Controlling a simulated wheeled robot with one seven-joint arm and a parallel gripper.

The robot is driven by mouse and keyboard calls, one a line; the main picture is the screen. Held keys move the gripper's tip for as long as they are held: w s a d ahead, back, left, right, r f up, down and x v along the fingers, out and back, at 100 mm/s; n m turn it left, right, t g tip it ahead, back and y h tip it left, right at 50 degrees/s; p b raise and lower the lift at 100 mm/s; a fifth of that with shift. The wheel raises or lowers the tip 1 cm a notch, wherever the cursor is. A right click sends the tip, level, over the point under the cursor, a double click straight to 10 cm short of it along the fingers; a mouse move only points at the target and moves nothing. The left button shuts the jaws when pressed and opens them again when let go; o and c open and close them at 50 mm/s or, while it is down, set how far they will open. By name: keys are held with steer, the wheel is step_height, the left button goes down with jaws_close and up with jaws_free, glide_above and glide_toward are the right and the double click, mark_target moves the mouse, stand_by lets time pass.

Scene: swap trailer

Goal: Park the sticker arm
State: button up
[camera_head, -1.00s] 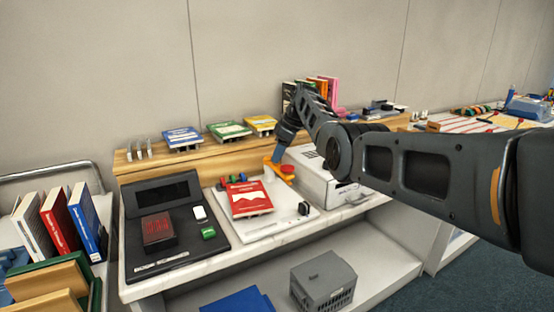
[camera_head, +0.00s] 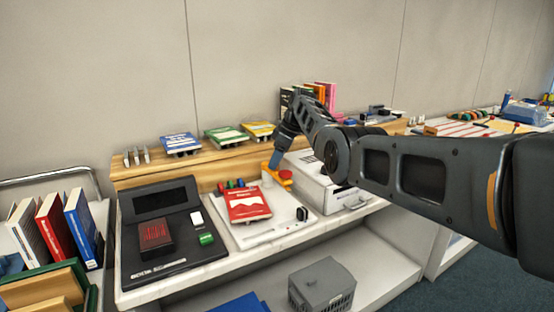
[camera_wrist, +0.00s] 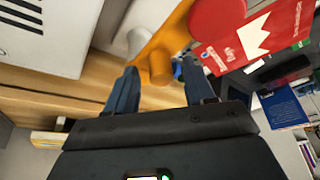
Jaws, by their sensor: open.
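The sticker arm (camera_head: 283,182) is an orange bar with a round red disc (camera_head: 286,174), on a pale post at the back of a white board. In the wrist view the orange bar (camera_wrist: 182,28) runs diagonally, with an upright orange knob (camera_wrist: 160,66) on it and the red disc (camera_wrist: 218,18) at its upper right. My gripper (camera_head: 274,162) is over the bar's left end; in the wrist view my gripper (camera_wrist: 163,80) is open, its blue fingers either side of the knob with gaps visible. The head view hides the knob behind the fingers.
A red book (camera_head: 248,204) lies on the white board in front of the sticker arm. A white box (camera_head: 320,185) stands close at the right. A black tray (camera_head: 165,265) with a scanner is at the left. A wooden ledge (camera_head: 215,168) with books runs behind.

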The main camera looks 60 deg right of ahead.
steer(key=a+v, duration=0.1)
steer(key=v, duration=0.6)
steer(key=shift+s+d+r, duration=0.2)
steer(key=shift+d+r, duration=0.15)
steer(key=shift+d, duration=0.2)
